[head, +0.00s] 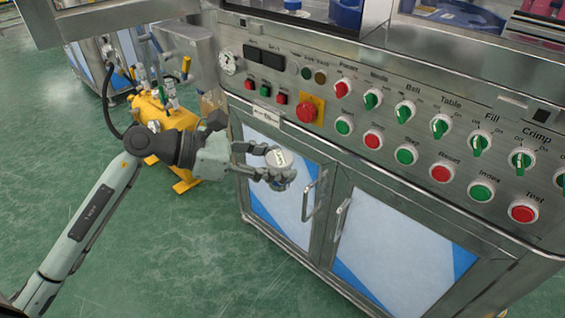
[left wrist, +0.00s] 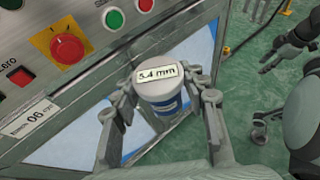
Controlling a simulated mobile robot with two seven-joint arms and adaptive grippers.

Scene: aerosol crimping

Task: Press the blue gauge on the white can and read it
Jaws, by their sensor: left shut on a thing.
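My left gripper (head: 268,165) is shut on a pale, round-topped white can (head: 283,158) and holds it in the air in front of the cabinet doors. In the left wrist view the white can (left wrist: 164,84) sits between the two fingers of the left gripper (left wrist: 166,103), with a blue band on its side. A small white label on its top reads "5.4 mm". I cannot make out a separate blue gauge. What seems to be my right gripper (left wrist: 275,58) shows small and dark at the upper right of the left wrist view; its fingers are unclear.
A steel machine panel (head: 400,115) with several buttons and switches stands behind the can, with a red emergency button (head: 307,111) near it. Cabinet door handles (head: 309,200) stick out below. A yellow tank unit (head: 165,115) stands on the green floor behind my left arm.

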